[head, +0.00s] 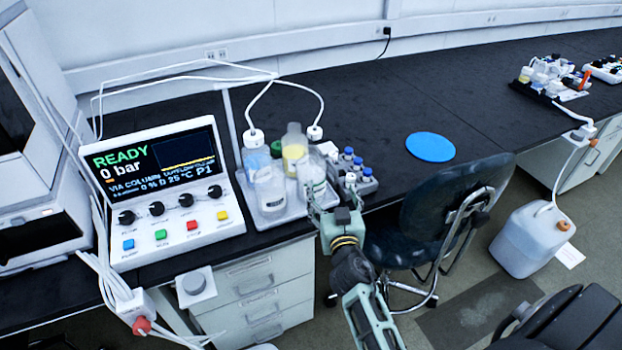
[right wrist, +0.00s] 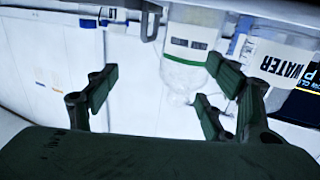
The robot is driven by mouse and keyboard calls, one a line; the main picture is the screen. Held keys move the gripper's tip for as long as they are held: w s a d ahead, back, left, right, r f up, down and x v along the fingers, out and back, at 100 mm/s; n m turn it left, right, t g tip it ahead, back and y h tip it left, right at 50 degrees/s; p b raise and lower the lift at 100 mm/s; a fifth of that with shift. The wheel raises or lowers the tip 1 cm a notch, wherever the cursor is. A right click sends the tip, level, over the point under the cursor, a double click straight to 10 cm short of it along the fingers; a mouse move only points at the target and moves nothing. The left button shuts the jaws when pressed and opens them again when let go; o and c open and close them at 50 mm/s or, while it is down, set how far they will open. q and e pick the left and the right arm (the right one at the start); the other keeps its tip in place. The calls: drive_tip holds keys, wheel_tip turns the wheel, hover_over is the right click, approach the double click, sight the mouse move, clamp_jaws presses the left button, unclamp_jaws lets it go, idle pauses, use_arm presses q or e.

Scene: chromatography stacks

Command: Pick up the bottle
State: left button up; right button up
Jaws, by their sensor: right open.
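A clear bottle with a white and green label (head: 312,172) stands at the front right of a white tray (head: 240,192) on the black bench. My right gripper (head: 322,203) is open and empty at the bottle's front side. In the right wrist view, which is upside down, the bottle (right wrist: 188,52) lies beyond the open fingers (right wrist: 160,82), nearer the right-hand ones, which overlap its edge. I cannot tell whether they touch. A bottle marked WATER (right wrist: 284,66) is beside it; it also shows in the head view (head: 270,192). My left gripper is not in view.
A yellow-labelled bottle (head: 294,148) and a blue-labelled bottle (head: 255,158) stand behind on the tray. A rack of blue-capped vials (head: 362,186) is close right. A control box (head: 170,205) stands left. A chair (head: 440,215) is right; bench around the blue disc (head: 430,147) is clear.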

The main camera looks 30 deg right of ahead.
sight(311, 170)
drive_tip(key=shift+w+a+n+t+y, duration=0.5)
drive_tip(key=shift+w+a+t+y, duration=0.1)
drive_tip(key=shift+w+a, duration=0.55)
drive_tip(key=shift+w+r+y, duration=0.1)
drive_tip(key=shift+w+y, duration=0.2)
drive_tip(key=shift+w, duration=0.05)
drive_tip(key=x, duration=0.7)
drive_tip(key=shift+w+a+r, duration=0.1)
drive_tip(key=shift+w+r, duration=0.05)
drive_tip(key=shift+w, duration=0.05)
drive_tip(key=shift+s, duration=0.1)
drive_tip(key=c, duration=1.6)
drive_tip(key=shift+r, duration=0.2)
drive_tip(key=shift+c, duration=0.3)
